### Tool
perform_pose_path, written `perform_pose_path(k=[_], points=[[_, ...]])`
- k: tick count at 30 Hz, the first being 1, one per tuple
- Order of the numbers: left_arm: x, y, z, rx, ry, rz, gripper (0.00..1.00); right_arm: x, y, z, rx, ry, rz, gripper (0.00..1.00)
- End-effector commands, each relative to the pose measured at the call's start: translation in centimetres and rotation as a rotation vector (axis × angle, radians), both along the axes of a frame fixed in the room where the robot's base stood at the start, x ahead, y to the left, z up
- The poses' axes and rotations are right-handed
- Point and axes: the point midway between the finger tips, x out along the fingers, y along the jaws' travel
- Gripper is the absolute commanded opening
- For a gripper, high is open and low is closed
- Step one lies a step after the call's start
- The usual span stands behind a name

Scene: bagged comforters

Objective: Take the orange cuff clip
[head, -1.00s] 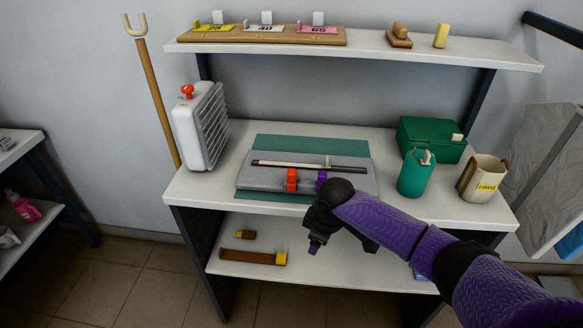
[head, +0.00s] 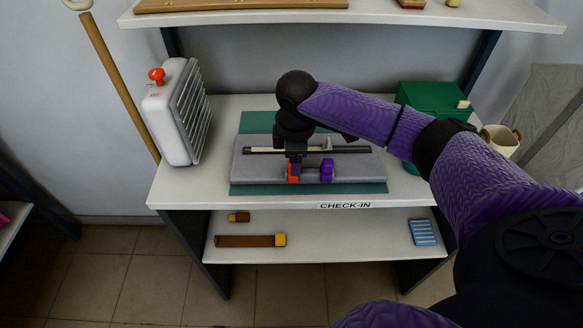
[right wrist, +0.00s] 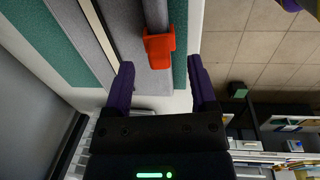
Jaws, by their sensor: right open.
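My left gripper is not in view.
A white heater (head: 180,110) stands at left, and a green box (head: 430,97) and a cream mug (head: 500,140) at right. The upper shelf (head: 380,14) overhangs behind.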

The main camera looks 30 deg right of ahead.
Motion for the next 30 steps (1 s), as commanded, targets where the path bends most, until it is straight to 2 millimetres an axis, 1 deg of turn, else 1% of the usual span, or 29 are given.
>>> perform_pose_path(k=[1, 4, 6, 12, 14, 15, 17, 18, 20, 21, 22, 23, 30], points=[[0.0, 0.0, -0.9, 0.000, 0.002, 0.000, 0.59, 0.3, 0.1, -1.5, -0.001, 0.003, 0.000, 0.74], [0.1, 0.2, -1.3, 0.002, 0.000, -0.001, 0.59, 0.5, 0.1, -3.0, -0.001, 0.002, 0.000, 0.74], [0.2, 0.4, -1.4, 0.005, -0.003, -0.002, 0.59, 0.5, 0.0, -3.5, -0.001, 0.000, 0.000, 0.74], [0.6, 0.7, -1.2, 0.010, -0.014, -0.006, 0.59, 0.6, 0.0, -3.4, -0.002, -0.001, 0.000, 0.74], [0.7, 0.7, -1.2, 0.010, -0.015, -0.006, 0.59, 0.6, 0.0, -3.4, -0.002, -0.001, 0.000, 0.61], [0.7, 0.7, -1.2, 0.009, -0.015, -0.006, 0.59, 0.6, 0.0, -3.3, -0.001, -0.002, 0.000, 0.52], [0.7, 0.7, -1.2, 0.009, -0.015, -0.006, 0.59, 0.6, 0.0, -3.3, -0.002, -0.001, 0.000, 0.40], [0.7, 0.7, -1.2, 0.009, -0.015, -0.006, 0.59, 0.6, 0.0, -3.3, -0.002, -0.001, 0.000, 0.31], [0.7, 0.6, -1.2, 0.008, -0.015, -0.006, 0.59, 0.6, 0.0, -3.3, -0.002, -0.001, 0.000, 0.18], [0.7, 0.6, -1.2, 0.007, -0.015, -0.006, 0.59, 0.5, 0.0, -3.3, -0.002, -0.001, 0.000, 0.10], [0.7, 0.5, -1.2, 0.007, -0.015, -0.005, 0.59, 0.5, 0.0, -3.3, -0.001, 0.000, 0.000, 0.04], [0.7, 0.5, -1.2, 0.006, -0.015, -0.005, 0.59, 0.5, 0.0, -3.4, -0.001, 0.000, 0.000, 0.00], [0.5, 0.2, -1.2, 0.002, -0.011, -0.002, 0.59, 0.5, 0.0, -3.4, -0.001, 0.000, 0.000, 0.00]])
